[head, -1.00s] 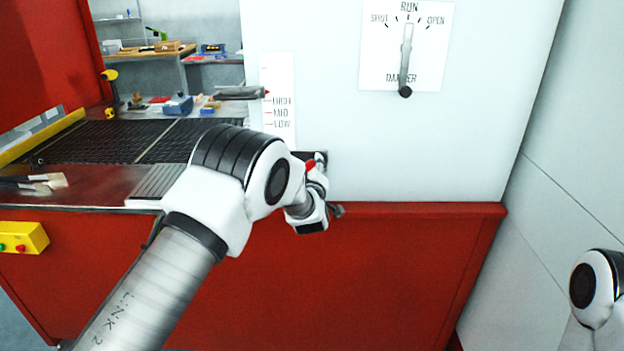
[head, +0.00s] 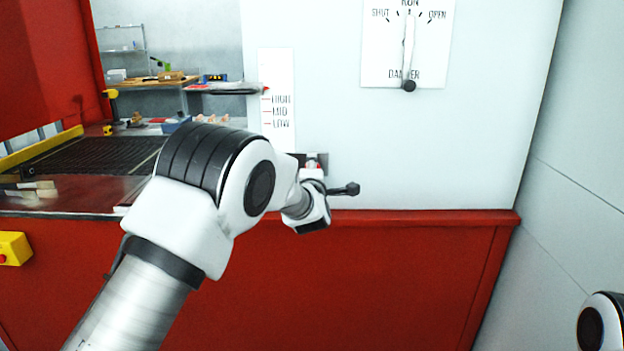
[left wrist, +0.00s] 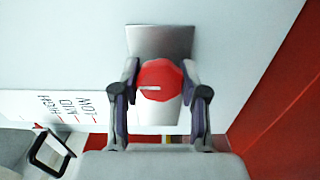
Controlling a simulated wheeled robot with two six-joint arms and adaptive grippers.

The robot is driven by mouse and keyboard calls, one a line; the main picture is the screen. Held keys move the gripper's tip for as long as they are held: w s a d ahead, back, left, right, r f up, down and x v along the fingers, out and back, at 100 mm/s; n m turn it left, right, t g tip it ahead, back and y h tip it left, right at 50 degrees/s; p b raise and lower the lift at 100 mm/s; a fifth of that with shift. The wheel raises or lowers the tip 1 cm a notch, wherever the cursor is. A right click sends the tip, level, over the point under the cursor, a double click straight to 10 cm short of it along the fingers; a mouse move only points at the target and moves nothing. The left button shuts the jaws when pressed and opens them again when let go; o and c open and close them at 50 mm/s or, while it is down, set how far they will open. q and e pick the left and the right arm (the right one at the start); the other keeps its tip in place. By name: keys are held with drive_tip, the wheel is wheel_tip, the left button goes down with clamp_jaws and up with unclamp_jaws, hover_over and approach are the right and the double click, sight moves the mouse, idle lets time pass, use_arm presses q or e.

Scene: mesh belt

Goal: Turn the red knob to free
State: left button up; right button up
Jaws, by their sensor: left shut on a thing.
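The red knob (left wrist: 162,80) has a white mark across its left half in the left wrist view. It is mounted on a grey metal plate (left wrist: 162,38) on the white panel. My left gripper (left wrist: 160,82) is shut on the knob, with one finger on either side. No "free" label is readable. My right gripper is out of view; only part of my right arm shows at the lower right edge.
A HIGH/MID/LOW scale (head: 278,112) is on the white panel left of the knob. A dial plate with a lever (head: 408,60) is higher on the right. The mesh belt (head: 90,155) lies at the left.

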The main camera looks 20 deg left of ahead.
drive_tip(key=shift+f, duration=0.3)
use_arm(q)
drive_tip(key=o, duration=1.2)
drive_tip(key=shift+a, duration=0.1)
drive_tip(key=shift+c, duration=0.2)
